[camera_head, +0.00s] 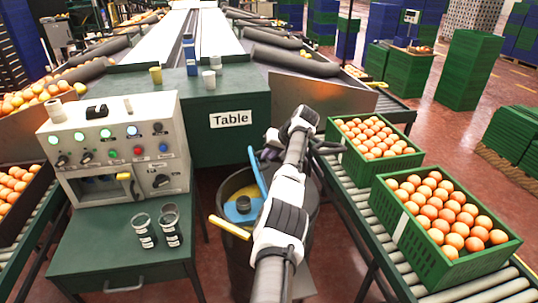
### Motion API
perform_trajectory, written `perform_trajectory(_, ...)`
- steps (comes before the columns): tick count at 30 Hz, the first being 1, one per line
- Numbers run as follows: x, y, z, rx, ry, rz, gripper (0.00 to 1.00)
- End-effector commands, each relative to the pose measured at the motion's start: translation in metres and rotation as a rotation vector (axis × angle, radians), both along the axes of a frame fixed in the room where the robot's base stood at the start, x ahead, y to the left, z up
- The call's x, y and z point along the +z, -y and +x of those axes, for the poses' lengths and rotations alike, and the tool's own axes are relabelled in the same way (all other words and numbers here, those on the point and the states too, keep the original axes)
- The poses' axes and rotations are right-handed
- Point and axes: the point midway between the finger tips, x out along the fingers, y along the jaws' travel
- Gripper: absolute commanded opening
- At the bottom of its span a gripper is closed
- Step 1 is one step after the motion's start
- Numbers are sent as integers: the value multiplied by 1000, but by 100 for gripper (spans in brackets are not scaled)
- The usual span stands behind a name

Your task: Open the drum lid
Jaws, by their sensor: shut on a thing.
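The dark drum (312,222) stands on the floor below the Table sign, between the control stand and the right conveyor. Its top is partly uncovered, showing a yellowish inside (234,186). A blue panel, which looks like the drum lid (257,172), stands tilted up at the opening. My gripper (268,154) is at the panel's upper right and appears shut on its edge; the fingertips are small and partly hidden. My arm covers the drum's middle and right side. A blue piece with a dark round cup (243,204) lies at the drum's top.
A yellow bar (230,227) juts out at the drum's front left. A control box (115,150) and two dark-labelled glasses (156,228) stand on the green table at left. Green crates of oranges (447,262) sit on the right conveyor, close beside my arm.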

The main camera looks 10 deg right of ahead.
Motion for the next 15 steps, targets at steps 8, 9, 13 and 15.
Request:
perform_trajectory(8, -14, -2, -4, 5, -26, 0, 0)
perform_trajectory(9, -14, -2, -4, 5, -27, 0, 17)
perform_trajectory(13, -12, -2, -3, 4, -22, 0, 34)
perform_trajectory(15, -10, -2, -3, 4, -19, 1, 36)
